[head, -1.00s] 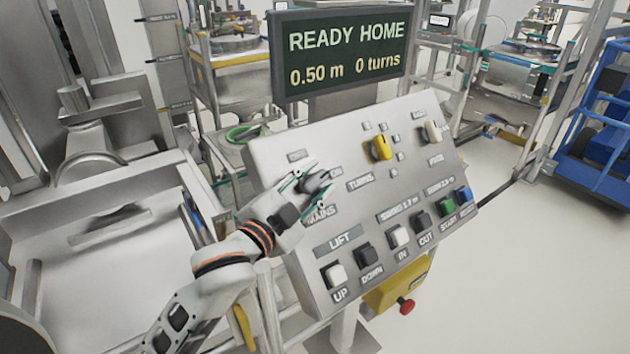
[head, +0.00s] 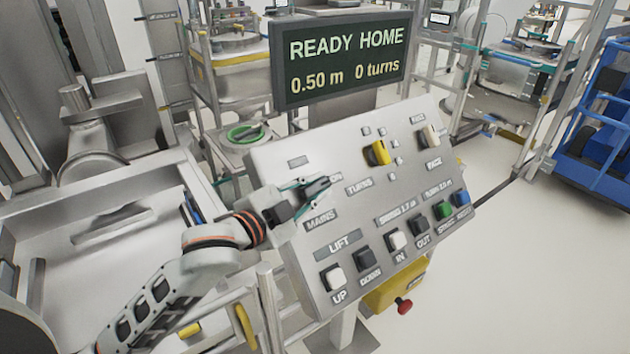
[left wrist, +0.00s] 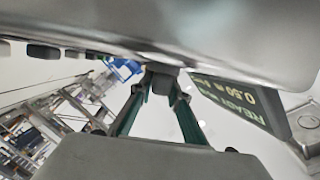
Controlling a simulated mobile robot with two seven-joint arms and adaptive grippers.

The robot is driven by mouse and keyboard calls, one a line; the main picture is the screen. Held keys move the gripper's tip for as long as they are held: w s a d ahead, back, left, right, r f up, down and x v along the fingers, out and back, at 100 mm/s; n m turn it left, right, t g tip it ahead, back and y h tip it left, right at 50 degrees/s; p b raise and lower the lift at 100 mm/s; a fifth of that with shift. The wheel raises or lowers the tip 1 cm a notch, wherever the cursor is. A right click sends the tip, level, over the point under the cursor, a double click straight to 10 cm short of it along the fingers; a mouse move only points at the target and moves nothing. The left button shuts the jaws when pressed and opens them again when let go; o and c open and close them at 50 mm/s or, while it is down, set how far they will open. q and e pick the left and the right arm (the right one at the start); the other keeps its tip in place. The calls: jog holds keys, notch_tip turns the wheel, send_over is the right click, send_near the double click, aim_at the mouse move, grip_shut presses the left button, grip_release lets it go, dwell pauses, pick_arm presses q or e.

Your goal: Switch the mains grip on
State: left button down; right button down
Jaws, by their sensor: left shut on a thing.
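The mains grip (head: 319,187) is a dark knob at the left of the sloped control panel (head: 350,215), above the MAINS label. It points up and right, toward the partly covered ON label. My left gripper (head: 314,190) is shut on it, with its green-edged fingers on either side. In the left wrist view the fingers close on the grey grip (left wrist: 162,70) just under the panel face. The display (head: 342,60) reads READY HOME, 0.50 m, 0 turns. My right gripper is not in view.
The panel also carries a yellow TURNS knob (head: 378,153), a pale knob (head: 428,136) and a lower row of push buttons, including a green one (head: 444,210). A red stop button (head: 404,306) sits on a yellow box below. Steel machinery stands at the left.

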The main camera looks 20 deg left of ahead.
aim_at(315, 183)
pick_arm(q)
jog(key=shift+m+g+h, duration=0.4)
jog(key=shift+m+g, duration=0.1)
jog(key=shift+g, duration=0.1)
jog(key=c, duration=1.9)
grip_release()
notch_tip(315, 183, up, 10)
jog(key=shift+r, duration=0.1)
